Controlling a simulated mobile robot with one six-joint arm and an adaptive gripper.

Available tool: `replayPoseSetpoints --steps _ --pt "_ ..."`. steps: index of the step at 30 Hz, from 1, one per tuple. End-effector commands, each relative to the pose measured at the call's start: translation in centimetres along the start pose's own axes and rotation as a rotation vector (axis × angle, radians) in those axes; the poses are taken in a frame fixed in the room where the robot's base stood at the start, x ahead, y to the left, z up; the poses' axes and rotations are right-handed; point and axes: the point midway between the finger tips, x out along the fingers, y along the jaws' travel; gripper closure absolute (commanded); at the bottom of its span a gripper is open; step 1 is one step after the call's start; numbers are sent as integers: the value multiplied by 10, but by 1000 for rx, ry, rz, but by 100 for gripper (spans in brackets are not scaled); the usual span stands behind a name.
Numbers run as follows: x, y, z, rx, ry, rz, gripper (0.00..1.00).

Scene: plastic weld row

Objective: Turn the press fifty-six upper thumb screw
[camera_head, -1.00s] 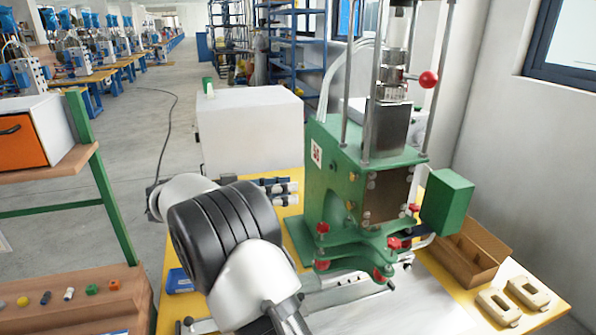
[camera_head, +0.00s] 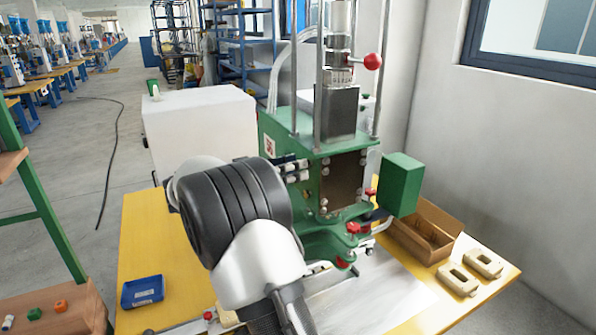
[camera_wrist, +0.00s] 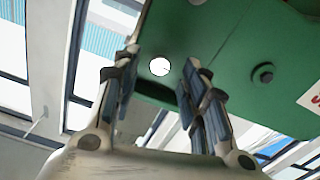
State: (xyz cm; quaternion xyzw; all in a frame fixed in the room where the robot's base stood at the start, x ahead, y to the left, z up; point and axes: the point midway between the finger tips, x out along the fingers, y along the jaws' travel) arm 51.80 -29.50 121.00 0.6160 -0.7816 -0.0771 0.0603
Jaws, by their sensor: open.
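The green press (camera_head: 300,128) stands on the yellow table, with a numbered label on its side too small to read surely. Red thumb screws (camera_head: 353,227) show low on its front; one sits higher at the right (camera_head: 370,193). My gripper (camera_head: 300,171) is at the press's left side. In the wrist view my open gripper (camera_wrist: 158,82) faces a green surface (camera_wrist: 215,40). A round white disc (camera_wrist: 159,66) shows between the fingers, apparently untouched. I cannot tell if it is the upper thumb screw. The fingers hide part of the press side.
A green box (camera_head: 400,184) juts from the press's right side. A brown bin (camera_head: 425,232) and two pale blocks (camera_head: 483,264) lie right of it. A blue tray (camera_head: 142,291) lies at the left. A white cabinet (camera_head: 200,125) stands behind my arm.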

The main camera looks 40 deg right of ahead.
Motion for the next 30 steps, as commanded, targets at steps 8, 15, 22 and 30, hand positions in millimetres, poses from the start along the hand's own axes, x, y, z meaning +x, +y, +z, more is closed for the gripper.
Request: replayPoseSetpoints --steps 8,15,22,30 --pt "20 0 0 -1 0 0 60" --pt "20 0 0 -1 0 0 60" --pt "20 0 0 0 0 0 75" --pt "20 0 0 0 0 0 93"
